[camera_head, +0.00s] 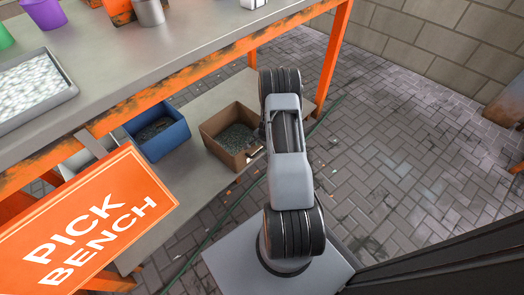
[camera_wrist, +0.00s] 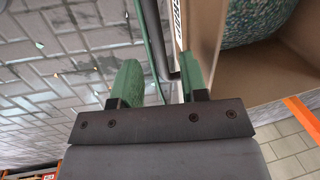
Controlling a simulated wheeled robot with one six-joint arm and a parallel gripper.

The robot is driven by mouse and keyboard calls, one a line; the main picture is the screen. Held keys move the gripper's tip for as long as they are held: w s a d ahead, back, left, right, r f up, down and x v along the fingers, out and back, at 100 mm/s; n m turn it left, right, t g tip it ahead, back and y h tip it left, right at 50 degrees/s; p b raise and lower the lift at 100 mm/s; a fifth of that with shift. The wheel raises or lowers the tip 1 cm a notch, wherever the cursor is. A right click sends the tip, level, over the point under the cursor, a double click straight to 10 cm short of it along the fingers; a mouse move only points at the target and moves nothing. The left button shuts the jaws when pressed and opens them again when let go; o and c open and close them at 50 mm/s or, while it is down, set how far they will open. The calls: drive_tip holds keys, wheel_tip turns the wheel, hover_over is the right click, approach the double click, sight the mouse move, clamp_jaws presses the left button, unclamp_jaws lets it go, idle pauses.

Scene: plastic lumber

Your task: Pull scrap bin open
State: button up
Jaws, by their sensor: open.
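The brown scrap bin (camera_head: 226,146) stands on the bench's lower shelf and holds grey-green flakes. Its wall (camera_wrist: 207,40) fills the upper right of the wrist view, with a white label on its front. A dark curved bar (camera_wrist: 169,62), which looks like its handle, stands out from the front. My gripper (camera_wrist: 163,84) has two green fingers, spread apart. The end of the bar shows between them in the picture, nearer the right finger; I cannot tell how deep it sits. In the head view my arm hides the gripper.
A blue bin (camera_head: 160,140) stands left of the brown one on the shelf. The orange-framed bench top (camera_head: 170,62) overhangs both, with an orange leg (camera_head: 333,58) at right.

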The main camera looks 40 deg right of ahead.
drive_tip(key=shift+w+f+b, duration=0.15)
drive_tip(key=shift+f+b, duration=0.05)
drive_tip(key=shift+f, duration=0.5)
drive_tip(key=shift+w+f+b, duration=0.1)
drive_tip(key=shift+f+b, duration=0.05)
drive_tip(key=shift+f, duration=0.5)
drive_tip(key=shift+c, duration=0.2)
clamp_jaws()
